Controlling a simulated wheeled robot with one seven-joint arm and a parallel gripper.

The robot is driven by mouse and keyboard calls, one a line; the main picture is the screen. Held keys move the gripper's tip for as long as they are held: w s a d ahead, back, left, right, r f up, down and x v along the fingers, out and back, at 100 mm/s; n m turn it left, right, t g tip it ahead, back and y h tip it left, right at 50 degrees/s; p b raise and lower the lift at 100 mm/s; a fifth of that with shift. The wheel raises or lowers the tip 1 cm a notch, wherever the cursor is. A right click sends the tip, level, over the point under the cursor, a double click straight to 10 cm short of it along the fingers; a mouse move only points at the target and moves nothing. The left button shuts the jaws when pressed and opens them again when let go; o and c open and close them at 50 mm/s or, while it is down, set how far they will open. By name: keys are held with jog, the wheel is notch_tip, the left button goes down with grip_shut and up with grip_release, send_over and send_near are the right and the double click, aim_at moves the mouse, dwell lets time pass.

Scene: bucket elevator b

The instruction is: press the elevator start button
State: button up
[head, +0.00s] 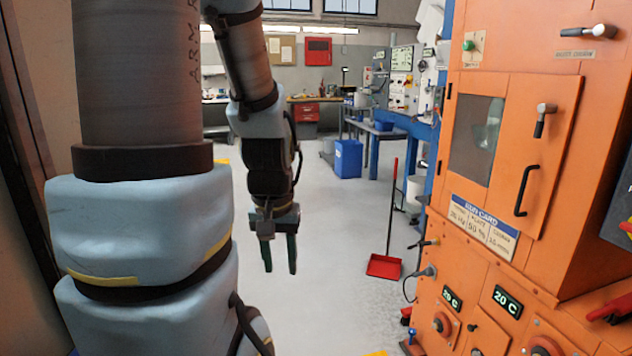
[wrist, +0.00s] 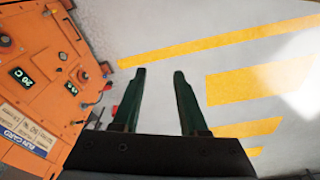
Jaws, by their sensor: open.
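A small green button (head: 469,45) sits on a pale plate high on the front of the orange machine (head: 535,120), at its upper left in the head view. No label on it is readable, so I cannot tell for sure that it is the start button. My gripper (head: 280,267) hangs fingers down in mid-picture, left of the machine and apart from it, lower than the button in the picture. In the wrist view my gripper (wrist: 159,75) has its two dark green fingers spread, with nothing between them. The green button does not show in the wrist view.
The machine has a windowed door with a black handle (head: 526,190), a run card (head: 483,226), "20 C" displays and knobs. A red dustpan (head: 384,266) stands on the floor beside it. A blue bin (head: 348,158) and benches are behind. The grey floor between is clear.

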grip_shut()
dwell(1.0)
